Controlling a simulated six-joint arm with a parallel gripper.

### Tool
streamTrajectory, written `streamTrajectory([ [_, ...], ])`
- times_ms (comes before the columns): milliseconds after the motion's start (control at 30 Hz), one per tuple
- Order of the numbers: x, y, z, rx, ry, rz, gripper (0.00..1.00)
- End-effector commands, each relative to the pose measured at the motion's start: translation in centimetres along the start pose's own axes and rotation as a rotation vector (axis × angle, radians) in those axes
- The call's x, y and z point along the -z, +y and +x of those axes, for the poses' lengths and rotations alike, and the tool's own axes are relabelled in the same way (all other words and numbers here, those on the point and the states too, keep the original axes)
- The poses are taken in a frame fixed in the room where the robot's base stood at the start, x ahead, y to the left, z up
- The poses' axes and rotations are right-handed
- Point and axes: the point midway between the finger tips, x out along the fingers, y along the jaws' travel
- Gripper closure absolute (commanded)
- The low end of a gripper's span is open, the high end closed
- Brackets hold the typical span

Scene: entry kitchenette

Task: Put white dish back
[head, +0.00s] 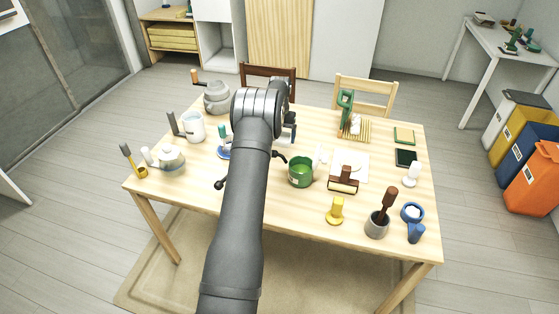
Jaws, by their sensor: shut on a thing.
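My gripper (288,133) is seen from behind over the middle of the table, partly covered by my wrist. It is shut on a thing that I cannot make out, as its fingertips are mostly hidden. I cannot clearly pick out a white dish. A wooden slatted rack (362,133) stands to the right of the gripper, with a green upright thing (345,100) and a small white piece (355,124) at it.
A green pot (301,171) stands close below the gripper. A white mug (193,128), grey kettle (171,161) and grey pot (217,97) are at left. Two chairs stand behind.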

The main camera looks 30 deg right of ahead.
Motion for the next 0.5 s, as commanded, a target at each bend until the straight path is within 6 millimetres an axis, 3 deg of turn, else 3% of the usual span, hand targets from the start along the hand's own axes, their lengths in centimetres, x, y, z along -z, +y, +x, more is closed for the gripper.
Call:
streamTrajectory([
  [233,0.0,-0.1,0.9,0.000,-0.001,-0.001,0.45],
  [500,-0.1,-0.1,5.0,0.000,-0.001,-0.001,0.45],
])
